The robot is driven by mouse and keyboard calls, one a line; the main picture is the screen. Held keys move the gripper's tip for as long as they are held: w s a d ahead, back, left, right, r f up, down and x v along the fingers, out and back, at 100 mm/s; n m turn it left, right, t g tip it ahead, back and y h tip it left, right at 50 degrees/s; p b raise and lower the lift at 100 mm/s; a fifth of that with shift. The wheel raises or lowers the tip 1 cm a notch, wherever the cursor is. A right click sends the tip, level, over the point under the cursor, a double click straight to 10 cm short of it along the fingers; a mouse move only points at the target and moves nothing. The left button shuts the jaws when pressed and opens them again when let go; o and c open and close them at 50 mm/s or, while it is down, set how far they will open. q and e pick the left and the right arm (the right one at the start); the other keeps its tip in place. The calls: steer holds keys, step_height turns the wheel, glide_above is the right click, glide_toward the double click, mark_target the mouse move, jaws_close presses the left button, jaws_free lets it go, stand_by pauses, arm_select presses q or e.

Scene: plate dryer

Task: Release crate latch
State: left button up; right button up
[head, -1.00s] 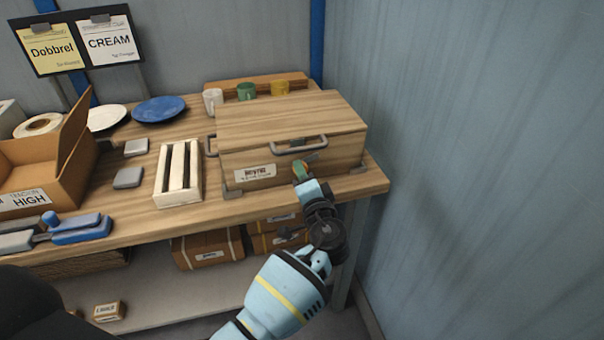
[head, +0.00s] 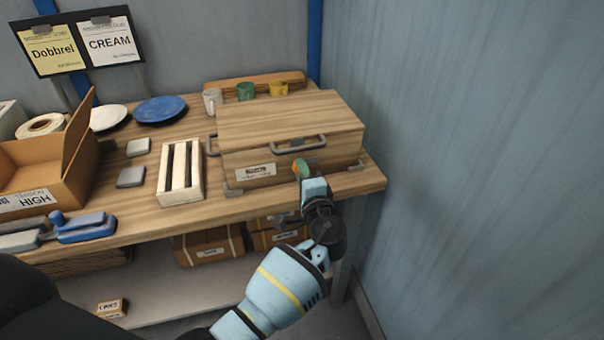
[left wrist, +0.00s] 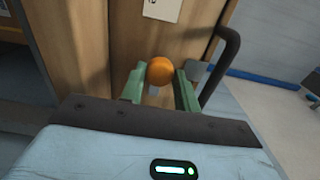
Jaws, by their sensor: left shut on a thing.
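The wooden crate (head: 340,150) stands closed on the right end of the workbench, with a grey handle (head: 300,143) and a white label (head: 256,171) on its front. The latch shows as an orange round knob (left wrist: 160,71) at the crate's front in the left wrist view. My left gripper (head: 301,168) is at the crate's front, below the handle. In the left wrist view its green fingers (left wrist: 160,82) are shut on the knob, one on each side. The latch's mechanism behind the knob is hidden. My right gripper is out of view.
The workbench (head: 135,228) holds a slatted wooden rack (head: 180,172), a blue plate (head: 160,109), an open cardboard box (head: 42,178) and several mugs behind the crate. A grey-blue wall (head: 480,170) stands close on the right. Boxes (head: 208,245) sit on the shelf below.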

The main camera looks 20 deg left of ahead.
arm_select(q)
steer(key=shift+a+r, duration=0.1)
steer(key=shift+r, duration=0.05)
steer(key=o, duration=1)
steer(key=shift+c, duration=0.2)
steer(key=v, duration=0.7)
steer(key=shift+s+d+b, duration=0.25)
steer(key=shift+s+b, duration=0.05)
